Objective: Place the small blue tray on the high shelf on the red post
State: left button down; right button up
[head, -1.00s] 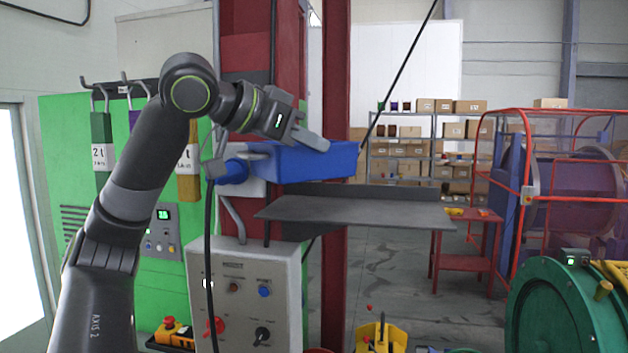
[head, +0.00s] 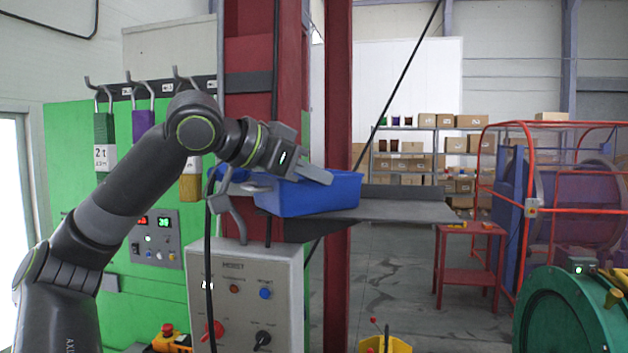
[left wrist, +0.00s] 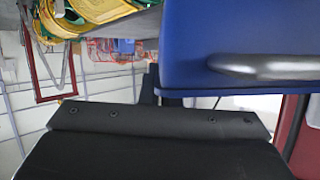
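The small blue tray (head: 320,196) is upright at the left part of the dark high shelf (head: 408,209), beside the red post (head: 338,120). It covers the shelf's left end. I cannot tell whether its base touches the shelf. My left gripper (head: 312,174) reaches in from the left, its fingers at the tray's upper rim, and appears shut on it. In the left wrist view, the blue tray (left wrist: 195,50) fills the upper right with a grey finger against it. A dark bolted plate lies below it there. My right gripper is not in view.
The shelf is bare to the right of the tray. A grey hoist control box (head: 246,297) stands below my left arm. A red side table (head: 468,273) and a red-framed cage (head: 560,205) are at the right. A thin black cable hangs near the arm.

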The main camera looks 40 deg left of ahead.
pick_arm(q)
jog(key=c, duration=1.7)
grip_release()
jog(key=shift+r, duration=0.15)
jog(key=b+v, duration=0.2)
jog(key=v, duration=0.1)
jog(key=shift+s+a, duration=0.15)
jog(key=shift+s, duration=0.25)
jog(key=shift+b+v, duration=0.65)
jog(key=shift+v, duration=3.45)
